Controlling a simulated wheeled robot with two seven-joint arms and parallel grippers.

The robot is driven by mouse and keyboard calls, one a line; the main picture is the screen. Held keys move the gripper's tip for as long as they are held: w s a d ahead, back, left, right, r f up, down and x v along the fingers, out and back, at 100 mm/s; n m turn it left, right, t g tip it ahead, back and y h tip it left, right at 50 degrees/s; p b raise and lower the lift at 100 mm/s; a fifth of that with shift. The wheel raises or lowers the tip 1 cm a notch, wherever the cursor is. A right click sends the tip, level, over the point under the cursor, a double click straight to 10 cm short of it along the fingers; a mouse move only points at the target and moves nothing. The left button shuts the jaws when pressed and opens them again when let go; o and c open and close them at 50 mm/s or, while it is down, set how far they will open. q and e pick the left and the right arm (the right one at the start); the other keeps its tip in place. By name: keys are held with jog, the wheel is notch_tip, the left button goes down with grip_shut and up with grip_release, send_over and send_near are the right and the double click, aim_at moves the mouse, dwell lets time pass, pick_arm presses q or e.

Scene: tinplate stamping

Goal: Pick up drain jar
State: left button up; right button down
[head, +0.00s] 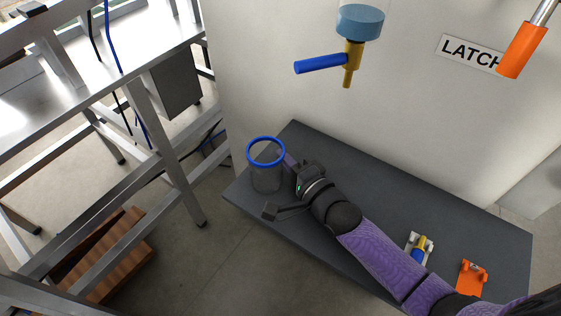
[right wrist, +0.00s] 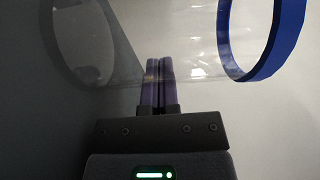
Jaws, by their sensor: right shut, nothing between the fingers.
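The drain jar (head: 267,180) is a clear cylinder with a blue rim. It stands upright at the left end of the dark grey bench in the head view. In the right wrist view the jar (right wrist: 205,45) lies across the top, with its blue rim at the right. My right gripper (head: 286,157) reaches in from the lower right, beside the jar's right side near the rim. Its purple fingers (right wrist: 158,65) are shut together with nothing between them. Their tips overlap the jar's lower edge in the wrist view; I cannot tell whether they touch it. My left gripper is out of view.
A brass drain valve with a blue handle (head: 320,64) hangs on the pale wall above the bench (head: 340,150). An orange handle (head: 522,50) is beside the LATCH label. A small blue-and-yellow part (head: 419,250) and an orange bracket (head: 472,278) lie at the bench's right end.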

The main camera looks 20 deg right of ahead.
aim_at(266, 184)
jog(key=shift+d, duration=0.1)
jog(key=shift+s+a, duration=0.15)
jog(key=shift+a, duration=0.1)
jog(key=s+a+p, duration=0.1)
jog(key=a, duration=0.1)
jog(key=s+a+p, duration=0.2)
jog(key=shift+s+a+r, duration=0.15)
jog(key=shift+s+a, duration=0.25)
jog(key=shift+a, duration=0.05)
jog(key=shift+f, duration=0.2)
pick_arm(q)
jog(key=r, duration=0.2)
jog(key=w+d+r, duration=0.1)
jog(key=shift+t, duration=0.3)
